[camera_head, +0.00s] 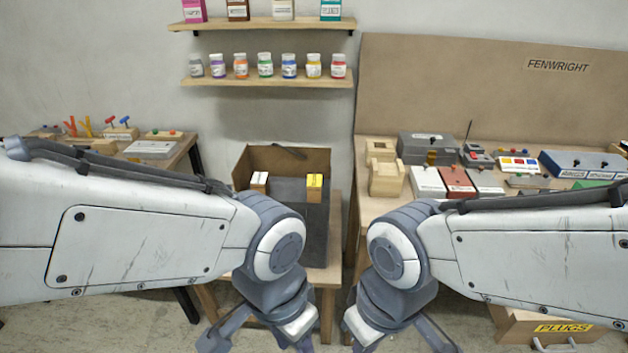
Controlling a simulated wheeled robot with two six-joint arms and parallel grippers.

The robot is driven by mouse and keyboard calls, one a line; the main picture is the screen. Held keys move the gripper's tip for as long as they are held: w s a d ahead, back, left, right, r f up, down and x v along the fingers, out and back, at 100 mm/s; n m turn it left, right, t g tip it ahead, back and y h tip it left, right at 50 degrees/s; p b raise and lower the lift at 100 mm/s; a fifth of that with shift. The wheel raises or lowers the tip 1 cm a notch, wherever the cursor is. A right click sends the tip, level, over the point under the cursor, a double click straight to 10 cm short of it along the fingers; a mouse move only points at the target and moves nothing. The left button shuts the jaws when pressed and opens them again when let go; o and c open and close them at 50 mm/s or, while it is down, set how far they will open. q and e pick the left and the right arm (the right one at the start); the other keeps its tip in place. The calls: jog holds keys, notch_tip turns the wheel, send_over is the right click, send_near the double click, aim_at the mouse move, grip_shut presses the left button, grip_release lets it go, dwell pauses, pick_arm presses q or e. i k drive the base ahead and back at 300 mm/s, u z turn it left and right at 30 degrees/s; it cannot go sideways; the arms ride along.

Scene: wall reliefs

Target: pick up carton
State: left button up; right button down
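Several cartons stand on the upper wall shelf: a pink carton (193,10), a brown carton (237,10), a white carton (283,9) and a teal carton (330,10). Their tops are cut off by the picture edge. Two small boxes, one with a white top (259,181) and one with a yellow label (314,187), stand on a dark surface between the tables. My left gripper (262,341) and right gripper (396,341) hang low at the bottom edge, well below the shelves. Their fingers spread apart, with nothing seen between them; the tips are partly cut off.
A lower shelf (268,80) holds several small jars. The right table (376,205) carries boxes and devices before a brown FENWRIGHT panel (480,85). The left table (183,150) holds small tools. A box marked PLUGS (560,327) is low at right.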

aim_at(314, 182)
jog(key=u, duration=0.45)
jog(key=i, duration=0.95)
jog(key=u, duration=0.6)
